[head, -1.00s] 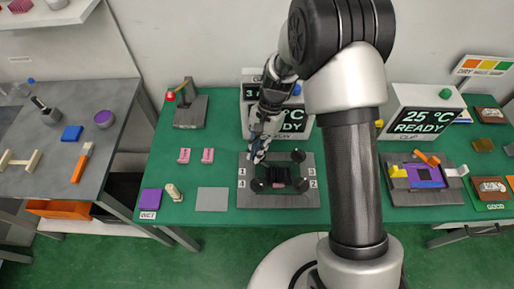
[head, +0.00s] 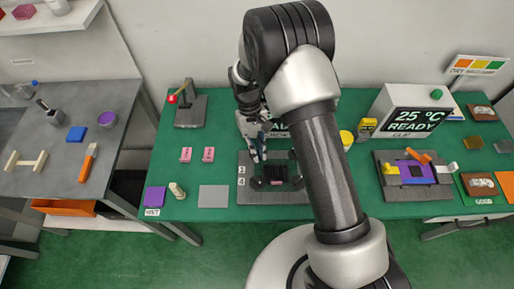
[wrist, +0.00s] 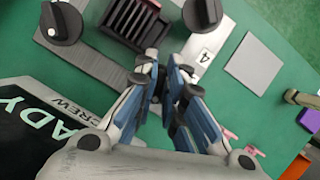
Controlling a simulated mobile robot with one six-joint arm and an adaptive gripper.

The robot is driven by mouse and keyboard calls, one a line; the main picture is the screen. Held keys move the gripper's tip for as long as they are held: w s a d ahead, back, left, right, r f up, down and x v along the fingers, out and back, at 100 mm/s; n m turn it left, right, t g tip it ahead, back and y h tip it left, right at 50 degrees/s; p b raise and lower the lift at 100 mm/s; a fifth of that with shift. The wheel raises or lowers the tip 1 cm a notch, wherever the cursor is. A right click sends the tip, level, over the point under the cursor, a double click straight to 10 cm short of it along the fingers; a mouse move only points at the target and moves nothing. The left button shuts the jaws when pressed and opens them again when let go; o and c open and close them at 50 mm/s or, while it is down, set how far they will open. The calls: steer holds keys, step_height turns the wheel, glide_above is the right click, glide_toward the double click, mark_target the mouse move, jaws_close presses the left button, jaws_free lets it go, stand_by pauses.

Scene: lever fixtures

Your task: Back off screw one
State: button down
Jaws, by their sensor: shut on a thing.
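The grey plate (head: 245,197) on the green table carries a ribbed black block (head: 275,172) in its middle and black screw knobs near its corners. My gripper (head: 258,158) points down at the plate's upper left corner. It is shut on the screw knob there, which the fingers mostly hide. In the wrist view my fingers (wrist: 163,88) close around a dark part beside the black block (wrist: 138,20). Label 4 (wrist: 203,57) and its knob (wrist: 202,14) are clear of the fingers. Another knob (wrist: 62,22) stands free across the block.
A display box (wrist: 40,125) marked READY and SCREW stands close behind my gripper. A flat grey square (head: 213,196) and pink pieces (head: 208,155) lie left of the plate. A lever fixture (head: 190,110) stands at the back left. A clip fixture (head: 412,187) is at the right.

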steer(key=n+h, duration=0.1)
steer(key=n, duration=0.1)
steer(key=n+t+h+p, duration=0.1)
steer(key=n, duration=0.2)
steer(key=shift+r+n, duration=0.1)
steer(key=shift+n, duration=0.2)
steer(key=n+t, duration=0.1)
steer(key=n, duration=0.2)
steer(key=n+t+h+p, duration=0.1)
steer(key=n, duration=0.2)
steer(key=shift+w+d+t, duration=0.15)
steer(key=shift+t, duration=0.15)
steer(key=n+t, duration=0.1)
steer(key=n, duration=0.2)
steer(key=n+t, duration=0.1)
steer(key=n, duration=0.1)
steer(key=shift+w+n, duration=0.15)
steer(key=shift+n, duration=0.25)
steer(key=n+t+b, duration=0.1)
steer(key=n, duration=0.1)
steer(key=n+y+b, duration=0.1)
steer(key=n+b, duration=0.1)
steer(key=n, duration=0.1)
steer(key=shift+w+t, duration=0.15)
steer(key=shift+t, duration=0.25)
steer(key=shift+n, duration=0.3)
steer(key=c, duration=1.7)
jaws_free()
